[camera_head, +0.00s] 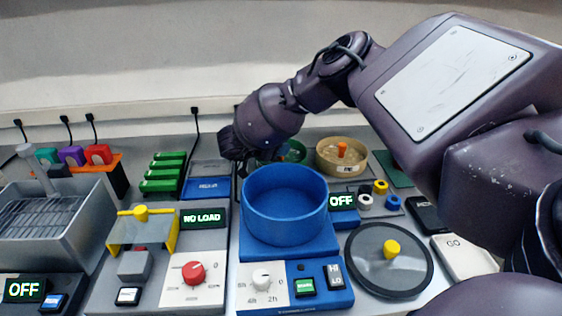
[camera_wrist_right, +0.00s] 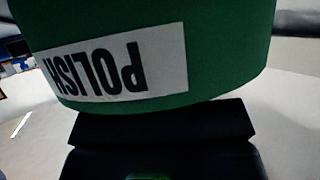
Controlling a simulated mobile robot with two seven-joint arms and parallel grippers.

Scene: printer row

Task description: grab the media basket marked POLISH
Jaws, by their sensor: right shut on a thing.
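The media basket marked POLISH (camera_wrist_right: 220,50) is a green round container that fills the top of the right wrist view. Its white label reads POLISH upside down. In the head view, a green basket (camera_head: 296,151) shows partly behind the blue bowl and my right gripper. My right gripper (camera_head: 262,160) is shut on the POLISH basket; its dark fingers (camera_wrist_right: 165,122) lie right below the basket in the wrist view. The fingertips are largely hidden in the head view. I cannot tell whether the basket is off the table. My left gripper is not in view.
A blue bowl machine (camera_head: 285,205) stands just in front of my right gripper. A tan basket (camera_head: 342,168) with an orange knob stands to the right. A dark round lid (camera_head: 390,262) lies at front right. Green blocks (camera_head: 164,172) stand to the left.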

